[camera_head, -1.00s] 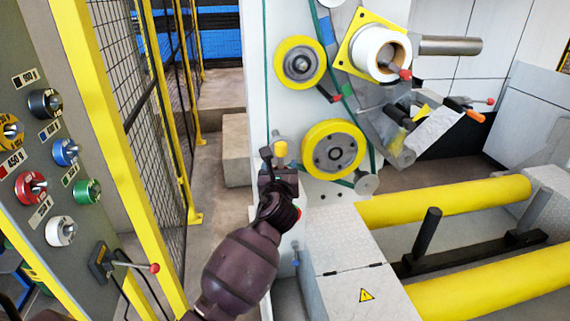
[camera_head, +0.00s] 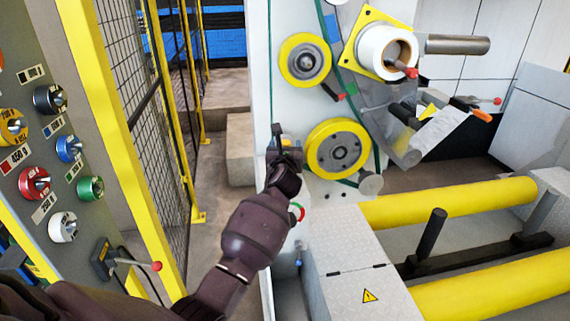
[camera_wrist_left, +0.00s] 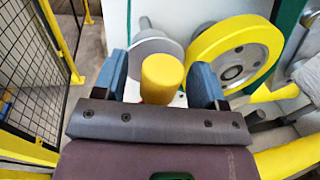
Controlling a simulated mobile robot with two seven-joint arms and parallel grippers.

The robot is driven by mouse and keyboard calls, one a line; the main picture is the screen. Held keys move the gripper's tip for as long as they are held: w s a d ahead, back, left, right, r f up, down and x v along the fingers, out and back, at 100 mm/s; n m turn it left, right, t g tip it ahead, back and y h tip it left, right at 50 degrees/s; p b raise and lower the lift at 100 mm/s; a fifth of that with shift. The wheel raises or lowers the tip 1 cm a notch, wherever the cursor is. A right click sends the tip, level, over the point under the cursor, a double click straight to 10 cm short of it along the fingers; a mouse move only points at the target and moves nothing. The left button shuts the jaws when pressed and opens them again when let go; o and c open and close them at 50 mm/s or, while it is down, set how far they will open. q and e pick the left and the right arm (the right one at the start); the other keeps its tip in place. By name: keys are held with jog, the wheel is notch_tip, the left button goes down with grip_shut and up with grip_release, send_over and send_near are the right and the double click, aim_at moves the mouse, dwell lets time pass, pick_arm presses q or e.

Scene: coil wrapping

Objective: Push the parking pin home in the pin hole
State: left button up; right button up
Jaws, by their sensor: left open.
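A yellow cylindrical knob, which looks like the parking pin (camera_wrist_left: 161,76), shows in the left wrist view in front of a grey round disc (camera_wrist_left: 150,46) on the white machine panel. My left gripper (camera_wrist_left: 157,84) is open, with one blue finger on each side of the knob. I cannot tell whether either finger touches it. In the head view my left gripper (camera_head: 285,148) is at the left edge of the panel and hides the knob. The pin hole and how deep the pin sits are hidden. My right gripper is in neither view.
A yellow-rimmed wheel (camera_head: 338,149) is close to the right of my left gripper, with another yellow wheel (camera_head: 305,60) above. A mesh fence with yellow posts (camera_head: 150,170) and a grey control panel (camera_head: 60,190) stand to the left. Yellow rollers (camera_head: 450,203) lie at lower right.

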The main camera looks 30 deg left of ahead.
pick_arm(q)
jog(key=shift+x, duration=0.8)
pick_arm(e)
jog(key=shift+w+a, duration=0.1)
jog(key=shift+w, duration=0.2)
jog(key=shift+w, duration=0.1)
